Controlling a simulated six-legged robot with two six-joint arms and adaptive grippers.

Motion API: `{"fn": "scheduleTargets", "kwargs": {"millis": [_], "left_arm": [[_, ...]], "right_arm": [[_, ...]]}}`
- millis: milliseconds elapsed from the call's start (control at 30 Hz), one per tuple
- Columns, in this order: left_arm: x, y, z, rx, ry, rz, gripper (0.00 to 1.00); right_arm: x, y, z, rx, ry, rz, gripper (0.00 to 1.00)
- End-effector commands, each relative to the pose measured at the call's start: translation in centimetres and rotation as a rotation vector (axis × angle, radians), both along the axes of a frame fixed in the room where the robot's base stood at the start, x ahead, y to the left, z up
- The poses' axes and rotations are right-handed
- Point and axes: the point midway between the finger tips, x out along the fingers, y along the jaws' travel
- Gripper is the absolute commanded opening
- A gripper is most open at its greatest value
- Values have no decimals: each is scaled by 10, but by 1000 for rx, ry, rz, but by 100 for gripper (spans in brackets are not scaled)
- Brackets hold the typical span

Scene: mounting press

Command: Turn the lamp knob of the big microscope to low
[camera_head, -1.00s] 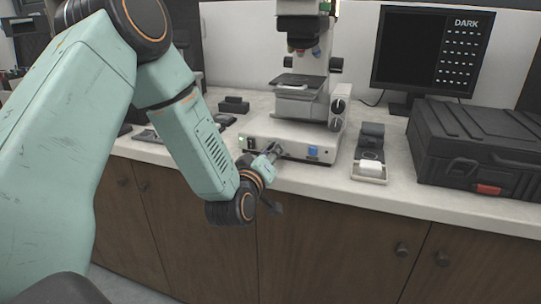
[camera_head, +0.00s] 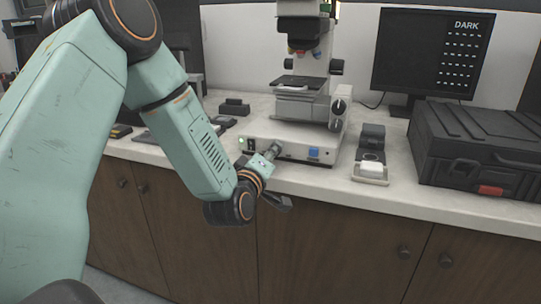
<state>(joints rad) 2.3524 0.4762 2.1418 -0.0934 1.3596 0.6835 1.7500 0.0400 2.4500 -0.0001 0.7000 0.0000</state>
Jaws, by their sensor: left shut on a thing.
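The big microscope (camera_head: 290,138) stands on the white counter, with a wide white base, a stage and a column above it. Its base front has a small green light, a dark switch and a blue panel. My left gripper (camera_head: 273,152) is at the front of the base, left of the blue panel, and is shut on the lamp knob. The fingers hide the knob, so its setting cannot be read. My right gripper is not in view.
A monitor (camera_head: 432,52) reading "DARK" stands behind at the right. A black case (camera_head: 475,150) sits on the counter's right. A small tray (camera_head: 370,172) lies right of the microscope. Wooden cabinets (camera_head: 330,245) are below the counter edge.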

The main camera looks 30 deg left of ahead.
Motion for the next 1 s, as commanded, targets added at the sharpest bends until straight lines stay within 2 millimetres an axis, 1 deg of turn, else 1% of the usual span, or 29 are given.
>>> {"fn": "scheduleTargets", "kwargs": {"millis": [133,167,400,667,767,867,1000], "left_arm": [[0,0,0,-1,0,0,0],[0,0,0,-1,0,0,29],[0,0,0,0,0,0,50],[0,0,0,0,0,0,51],[-3,-1,0,0,0,0,51],[-13,-3,0,-2,2,0,51],[-35,-8,0,-5,2,1,51]], "right_arm": [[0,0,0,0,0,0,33],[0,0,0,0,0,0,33],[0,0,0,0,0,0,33],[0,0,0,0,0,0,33],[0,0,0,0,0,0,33],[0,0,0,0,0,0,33],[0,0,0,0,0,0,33]]}}
